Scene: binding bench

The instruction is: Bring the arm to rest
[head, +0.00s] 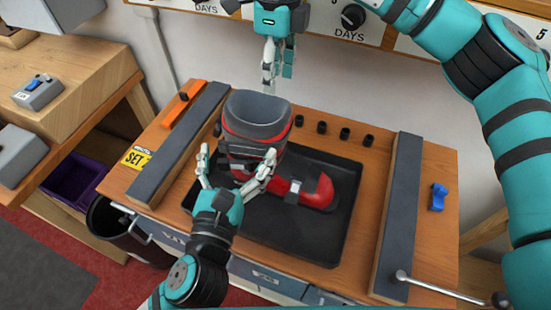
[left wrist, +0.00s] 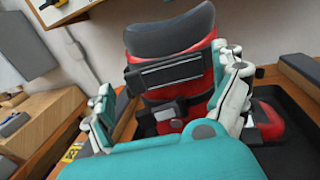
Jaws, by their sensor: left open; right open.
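A red and grey ski boot (head: 318,190) stands upright on a black tray (head: 310,240) on the wooden bench, its toe pointing right in the head view. My left gripper (head: 236,170) is open, with its fingers spread on either side of the boot's lower shaft. In the left wrist view the boot (left wrist: 172,85) stands between the two open fingers; whether they touch it I cannot tell. My right gripper (head: 276,72) is open and empty, pointing down behind and above the boot, near the wall.
Dark padded rails (head: 180,142) and (head: 400,215) flank the tray. A metal lever (head: 440,287) sits at the front right, a blue clip (head: 438,197) on the right. Several black pegs (head: 345,133) stand behind the tray. A bin (head: 118,228) stands on the floor at left.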

